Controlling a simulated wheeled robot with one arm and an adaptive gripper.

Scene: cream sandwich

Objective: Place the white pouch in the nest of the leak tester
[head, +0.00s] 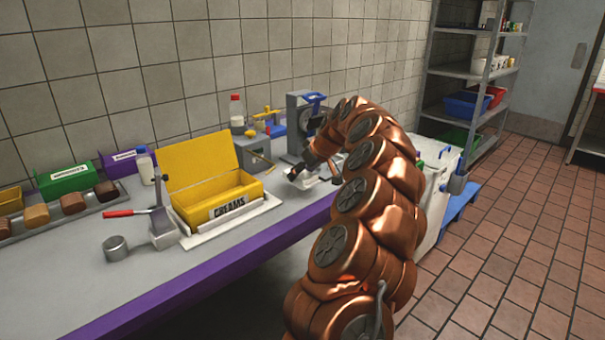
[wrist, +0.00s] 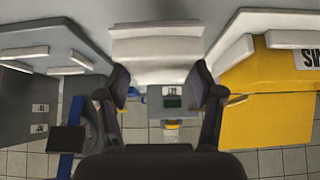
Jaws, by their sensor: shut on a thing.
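My gripper (wrist: 160,90) is shut on the white pouch (wrist: 156,48), which sits between the two dark fingertips and stretches away from them in the wrist view. In the head view my gripper (head: 305,172) is low over the bench, with a bit of white showing beside it; my arm hides most of that spot. A grey unit with a small green display (wrist: 172,102) shows between the fingers in the wrist view; it may be the leak tester. I cannot make out its nest. Whether the pouch touches anything below is not clear.
A grey machine with a blue top part (head: 303,112) stands behind my gripper. The bench's front left (head: 100,290) is clear.

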